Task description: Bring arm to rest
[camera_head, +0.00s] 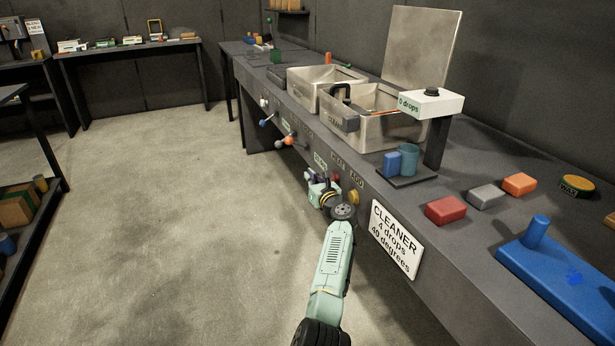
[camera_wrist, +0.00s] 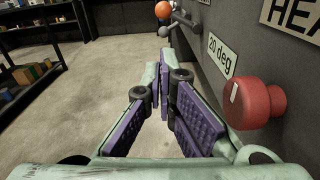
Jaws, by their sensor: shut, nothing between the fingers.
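My gripper (camera_head: 318,190) is at the front face of the long workbench, beside the row of controls, with my pale green arm reaching up from the bottom of the head view. In the wrist view my gripper (camera_wrist: 167,68) has its purple-padded fingers together at the tips with nothing between them. A red knob (camera_wrist: 255,103) is just right of the fingers in the wrist view, and it looks apart from them. A "20 deg" label (camera_wrist: 222,55) is above it. The gripper partly hides the bench front in the head view.
The bench carries metal basins (camera_head: 365,132), a white "0 drops" dispenser (camera_head: 430,102), a blue cup (camera_head: 408,160) and coloured blocks (camera_head: 446,210). A "CLEANER" sign (camera_head: 397,239) is on the bench front. An orange-tipped lever (camera_wrist: 163,9) sticks out beyond my fingers. The floor to the left is clear.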

